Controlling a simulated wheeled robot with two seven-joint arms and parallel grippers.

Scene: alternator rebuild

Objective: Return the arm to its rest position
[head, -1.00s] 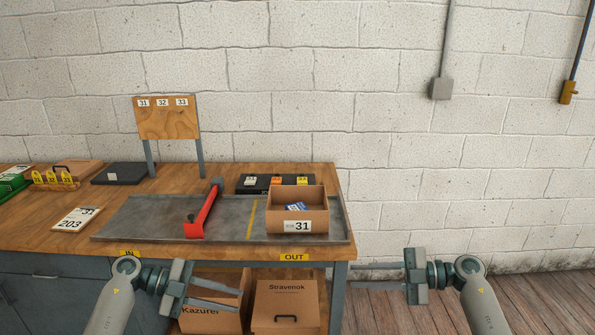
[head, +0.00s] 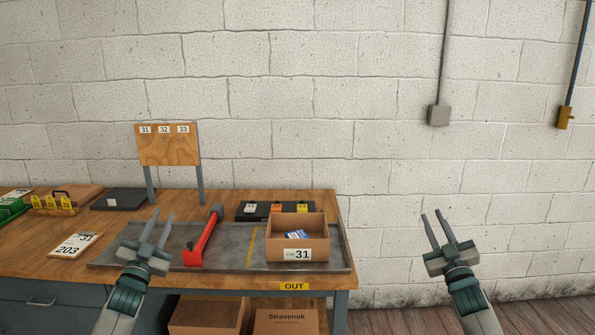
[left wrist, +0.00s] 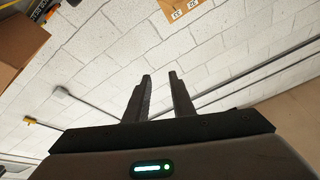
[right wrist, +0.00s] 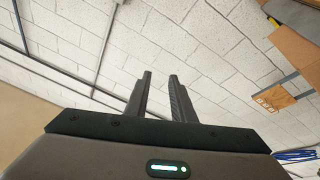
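My left gripper (head: 161,227) is raised in front of the workbench's grey tray, fingers pointing up and apart, with nothing between them. Its fingers also show open and empty in the left wrist view (left wrist: 160,95). My right gripper (head: 432,225) is raised in front of the white wall, right of the bench, fingers apart and empty. They show the same way in the right wrist view (right wrist: 159,92). Neither gripper visibly touches anything.
The bench (head: 20,262) carries a grey tray (head: 342,262) with a red tool (head: 206,238) and a cardboard box (head: 322,252) marked 31. A wooden board (head: 168,150) stands behind. Boxes sit on the shelf below. Space right of the bench is clear.

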